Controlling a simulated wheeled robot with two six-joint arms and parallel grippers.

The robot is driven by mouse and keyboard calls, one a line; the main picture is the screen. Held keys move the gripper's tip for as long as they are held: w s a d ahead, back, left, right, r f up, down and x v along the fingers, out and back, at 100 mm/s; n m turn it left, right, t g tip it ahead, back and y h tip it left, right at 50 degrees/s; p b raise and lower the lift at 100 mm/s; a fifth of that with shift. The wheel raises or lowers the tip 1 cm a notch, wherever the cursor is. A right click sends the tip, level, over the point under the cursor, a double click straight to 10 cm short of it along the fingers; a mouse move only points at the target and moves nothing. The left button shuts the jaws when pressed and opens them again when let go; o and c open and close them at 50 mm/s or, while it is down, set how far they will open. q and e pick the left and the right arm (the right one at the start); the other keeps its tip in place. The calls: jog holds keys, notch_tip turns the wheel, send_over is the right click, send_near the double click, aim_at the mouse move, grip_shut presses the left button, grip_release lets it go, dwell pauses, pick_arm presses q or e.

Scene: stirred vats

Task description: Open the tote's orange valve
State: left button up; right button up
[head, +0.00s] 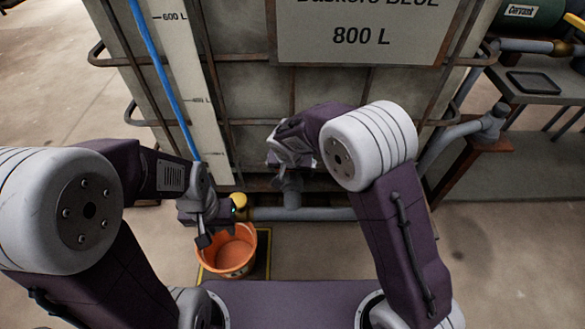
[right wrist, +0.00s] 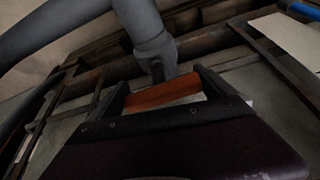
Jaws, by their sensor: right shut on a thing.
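The grey caged tote (head: 335,85) fills the back of the head view, marked 800 L. My right gripper (head: 290,162) is at its lower front, above the outlet pipe (head: 300,214). In the right wrist view, the orange valve handle (right wrist: 163,93) lies between the fingers of my right gripper, which is shut on it. The handle is hidden behind my gripper in the head view. A grey pipe fitting (right wrist: 155,50) is just beyond the handle. My left gripper (head: 204,238) is low on the left, above the bucket's rim; I cannot tell whether it is open.
An orange bucket (head: 234,256) stands on the floor on a yellow-edged mat (head: 262,266), below my left gripper. A yellow knob (head: 239,201) sits by the pipe's left end. A blue hose (head: 152,52) runs down the tote. A grey table (head: 545,85) stands at the right.

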jog(key=shift+r+n+y+p, duration=0.2)
jog(key=shift+n+y+p, duration=0.1)
jog(key=shift+n+p, duration=0.35)
jog(key=n+y+p, duration=0.1)
jog(key=n+p, duration=0.1)
jog(key=p, duration=0.4)
jog(key=n+p, duration=0.3)
jog(key=p, duration=0.3)
jog(key=shift+r+y, duration=0.15)
jog(key=shift+y, duration=0.25)
jog(key=shift+a+f+n+p, duration=0.1)
jog(key=shift+f+n+p, duration=0.2)
jog(key=shift+p, duration=0.4)
jog(key=o, duration=1.1)
jog(key=shift+c, duration=0.2)
jog(key=p+v, duration=0.3)
jog(key=v, duration=0.6)
jog(key=shift+p, duration=0.3)
jog(key=shift+w, duration=0.15)
